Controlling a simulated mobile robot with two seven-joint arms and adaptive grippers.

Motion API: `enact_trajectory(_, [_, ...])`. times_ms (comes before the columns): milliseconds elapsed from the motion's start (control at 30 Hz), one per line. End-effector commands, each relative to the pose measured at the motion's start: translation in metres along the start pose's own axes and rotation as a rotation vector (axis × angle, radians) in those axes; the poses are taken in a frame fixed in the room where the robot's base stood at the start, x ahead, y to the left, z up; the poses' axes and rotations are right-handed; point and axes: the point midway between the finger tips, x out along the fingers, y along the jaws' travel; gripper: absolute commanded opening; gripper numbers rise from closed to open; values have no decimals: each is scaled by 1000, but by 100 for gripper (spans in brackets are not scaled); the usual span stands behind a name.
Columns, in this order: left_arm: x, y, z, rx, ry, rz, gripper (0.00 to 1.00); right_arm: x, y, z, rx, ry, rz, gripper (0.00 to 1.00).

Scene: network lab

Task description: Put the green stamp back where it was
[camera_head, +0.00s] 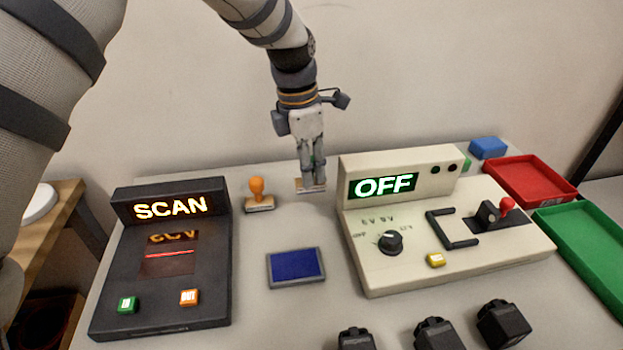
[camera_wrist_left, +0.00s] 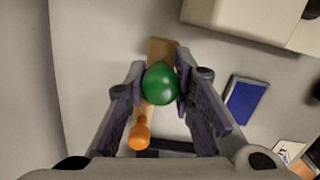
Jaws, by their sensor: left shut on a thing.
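My left gripper (camera_head: 313,170) points down near the back of the table, its fingers on both sides of the green stamp's knob. In the left wrist view the green stamp (camera_wrist_left: 161,84) shows as a round green knob between the fingers, over a wooden base. In the head view its base (camera_head: 311,187) shows just below the fingertips; I cannot tell whether it touches the table. The orange stamp (camera_head: 257,194) stands upright to the left, apart from the gripper; it also shows in the left wrist view (camera_wrist_left: 139,133). My right gripper is out of view.
A black scanner (camera_head: 165,290) reading SCAN stands left. A beige power box (camera_head: 405,276) reading OFF stands close on the right. A blue ink pad (camera_head: 296,267) lies in front. Red (camera_head: 530,182) and green (camera_head: 586,246) trays lie far right. Several black blocks line the front.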

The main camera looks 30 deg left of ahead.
Motion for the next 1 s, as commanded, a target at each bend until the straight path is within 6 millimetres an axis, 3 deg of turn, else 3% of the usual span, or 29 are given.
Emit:
enact_trajectory(133, [14,11,-2,-1,1,-1,5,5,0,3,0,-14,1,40])
enact_trajectory(300, [41,10,-5,1,-1,1,5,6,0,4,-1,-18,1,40])
enact_trajectory(633, [43,10,-5,0,-2,3,5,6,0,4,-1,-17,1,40])
enact_trajectory(667, [43,10,-5,0,-3,3,27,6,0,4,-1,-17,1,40])
enact_trajectory(733, [43,10,-5,0,-3,3,43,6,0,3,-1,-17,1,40])
enact_trajectory(1000, [42,10,-5,0,-3,3,43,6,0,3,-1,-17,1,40])
